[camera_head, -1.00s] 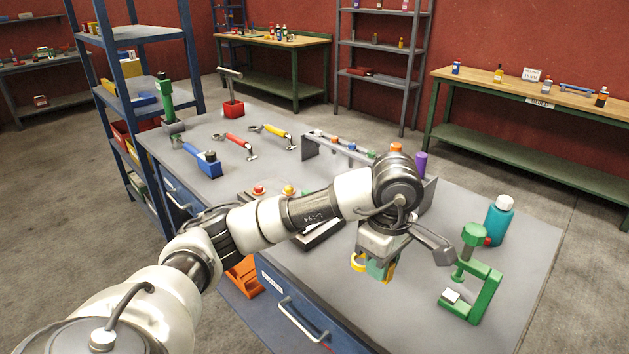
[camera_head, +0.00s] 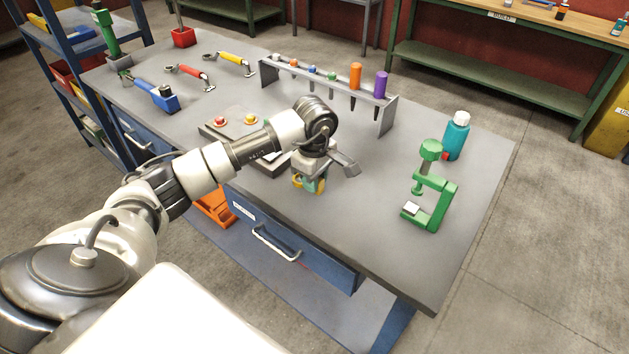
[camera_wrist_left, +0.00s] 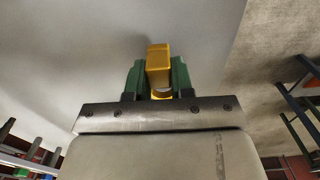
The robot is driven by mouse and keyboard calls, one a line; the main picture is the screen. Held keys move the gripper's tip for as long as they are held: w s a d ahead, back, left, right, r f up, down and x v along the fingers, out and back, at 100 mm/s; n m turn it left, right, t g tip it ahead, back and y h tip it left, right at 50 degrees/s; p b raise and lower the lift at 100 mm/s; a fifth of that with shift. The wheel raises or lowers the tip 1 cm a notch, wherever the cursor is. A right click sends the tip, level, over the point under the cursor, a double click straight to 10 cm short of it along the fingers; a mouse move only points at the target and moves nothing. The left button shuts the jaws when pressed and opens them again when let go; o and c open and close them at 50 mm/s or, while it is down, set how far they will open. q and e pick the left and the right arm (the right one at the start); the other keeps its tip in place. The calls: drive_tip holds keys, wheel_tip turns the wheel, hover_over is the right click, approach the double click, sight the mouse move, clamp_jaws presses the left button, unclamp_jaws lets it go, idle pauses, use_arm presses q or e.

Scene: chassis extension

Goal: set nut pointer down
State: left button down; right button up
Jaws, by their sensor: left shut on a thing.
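My left gripper (camera_head: 309,180) is over the grey bench top (camera_head: 350,225), near its front edge. It is shut on a yellow piece, taken to be the nut pointer (camera_head: 321,185), which is mostly hidden by the gripper in the head view. In the left wrist view the yellow nut pointer (camera_wrist_left: 158,65) sticks out between the green fingers of the left gripper (camera_wrist_left: 158,80). I cannot tell whether it touches the bench top. My right gripper is not in view.
A green clamp (camera_head: 434,200) and a teal bottle (camera_head: 455,137) stand to the right. A tool rack (camera_head: 387,118) with several coloured handles is behind. A box with red and yellow buttons (camera_head: 215,131) is left of the gripper. Bare bench lies between gripper and clamp.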

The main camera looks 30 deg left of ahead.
use_arm(q)
drive_tip(key=shift+f, duration=0.95)
drive_tip(key=c, duration=1.1)
unclamp_jaws()
drive_tip(key=shift+o, duration=0.6)
drive_tip(key=shift+r, duration=0.3)
wheel_tip(320, 180, up, 10)
drive_tip(key=shift+r+b, duration=0.2)
drive_tip(key=shift+b, duration=0.65)
drive_tip(key=shift+r, duration=0.65)
